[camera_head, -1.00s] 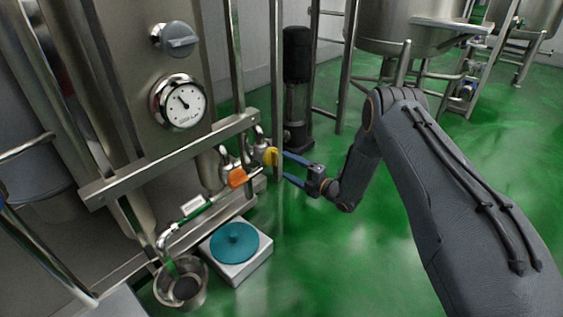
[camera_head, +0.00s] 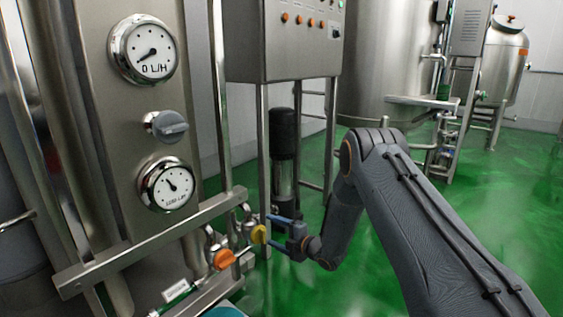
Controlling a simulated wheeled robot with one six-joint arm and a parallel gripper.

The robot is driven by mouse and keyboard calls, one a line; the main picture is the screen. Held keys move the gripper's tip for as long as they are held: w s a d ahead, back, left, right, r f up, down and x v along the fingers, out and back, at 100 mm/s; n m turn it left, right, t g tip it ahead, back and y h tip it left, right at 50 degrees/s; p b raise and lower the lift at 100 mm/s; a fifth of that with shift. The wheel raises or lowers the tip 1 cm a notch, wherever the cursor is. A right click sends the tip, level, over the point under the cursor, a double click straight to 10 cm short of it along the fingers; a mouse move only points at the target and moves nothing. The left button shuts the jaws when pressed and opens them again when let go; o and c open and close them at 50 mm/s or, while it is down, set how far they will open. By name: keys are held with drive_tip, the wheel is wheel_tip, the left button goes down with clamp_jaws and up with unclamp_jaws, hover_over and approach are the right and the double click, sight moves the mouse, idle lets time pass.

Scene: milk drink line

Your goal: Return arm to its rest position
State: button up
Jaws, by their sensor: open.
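My arm reaches in from the lower right, with the elbow raised near the picture's middle. My gripper (camera_head: 273,225) points left, its two blue fingers spread apart. The fingertips are close to a yellow valve knob (camera_head: 259,234) on the steel pipework. In this view the knob lies at or just beyond the tips; I cannot tell whether they touch. No object shows held between the fingers.
An orange valve knob (camera_head: 224,259) sits left of the yellow one, below a horizontal steel rail (camera_head: 150,243). Gauges (camera_head: 143,49) and a grey knob (camera_head: 166,126) are on the panel. A control cabinet (camera_head: 285,40) and a dark pump (camera_head: 285,150) stand behind. Green floor (camera_head: 355,285) is open beneath my arm.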

drive_tip(key=s+a+r+m+g+h, duration=0.35)
drive_tip(key=s+r+m+h, duration=0.55)
drive_tip(key=r, duration=0.7)
drive_tip(key=s+d+r+m+g, duration=0.2)
drive_tip(key=s+m+g, duration=0.1)
drive_tip(key=s, duration=1.2)
drive_tip(key=s+d+r+m+g+h, duration=0.1)
drive_tip(key=s+r+m+g, duration=0.2)
drive_tip(key=s, duration=1.2)
drive_tip(key=s+d+r+m+g, duration=0.2)
drive_tip(key=s+m, duration=0.2)
drive_tip(key=s, duration=1)
drive_tip(key=d+r+m+p, duration=0.3)
drive_tip(key=d+r+p, duration=0.7)
drive_tip(key=r+p, duration=0.3)
drive_tip(key=s+d+r+m+h+p, duration=0.1)
drive_tip(key=d+r+m+p, duration=0.3)
drive_tip(key=d+r+p, duration=0.6)
wheel_tip(320, 180, up, 4)
drive_tip(key=p, duration=1)
drive_tip(key=shift+s+d+f+h, duration=0.2)
drive_tip(key=shift+d+h, duration=0.05)
drive_tip(key=shift+h, duration=0.05)
